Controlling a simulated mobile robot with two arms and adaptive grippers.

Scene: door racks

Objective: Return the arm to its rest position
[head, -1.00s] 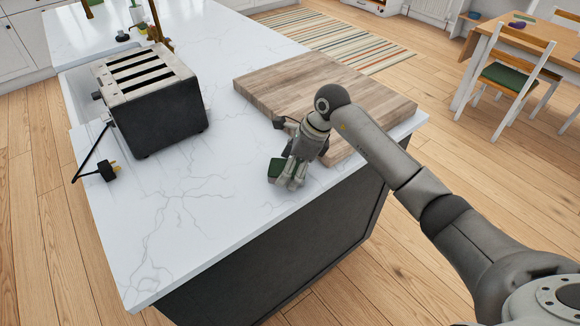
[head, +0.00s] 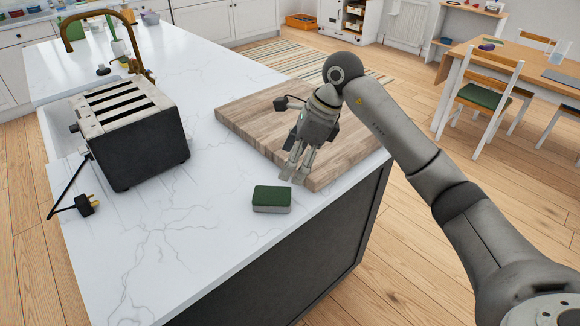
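My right gripper (head: 293,175) hangs above the near edge of the wooden board, fingers pointing down. Its two fingers show a gap between them and nothing is held. A sponge (head: 272,199), green on top and grey below, lies flat on the white counter just below and left of the fingertips in the picture, apart from them. My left gripper is not in view.
The wooden board (head: 245,115) lies on the marble counter (head: 185,240) behind the gripper. A black toaster (head: 150,145) with a plug (head: 86,205) stands at left. A brass tap (head: 98,16) is behind it. A dining table and chairs (head: 482,95) stand at right.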

